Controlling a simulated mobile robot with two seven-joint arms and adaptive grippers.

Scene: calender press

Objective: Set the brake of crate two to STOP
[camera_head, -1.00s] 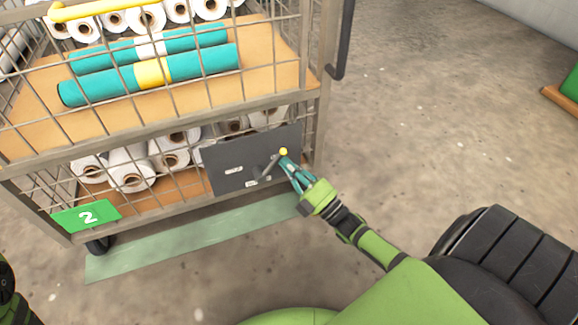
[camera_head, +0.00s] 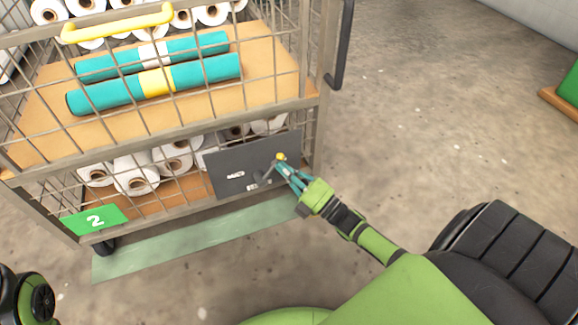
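Crate two is a wire-mesh cage trolley with a green label "2" (camera_head: 95,220) at its lower left. A dark grey brake plate (camera_head: 228,160) is fixed low on its front side, with small white labels too small to read. A brake lever with a yellow knob (camera_head: 281,156) sits at the plate's right part. My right gripper (camera_head: 284,165) is at the knob, its teal fingers close around or against it; I cannot tell if they grip it. Part of my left arm (camera_head: 28,298) shows at the lower left edge; its gripper is out of view.
The cage holds white rolls (camera_head: 135,173) and teal rolls (camera_head: 155,84) on wooden shelves. A yellow handle (camera_head: 118,24) is on the top rail. A pale green floor strip (camera_head: 190,240) lies under the crate. Floor to the right is clear up to a green object (camera_head: 570,84).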

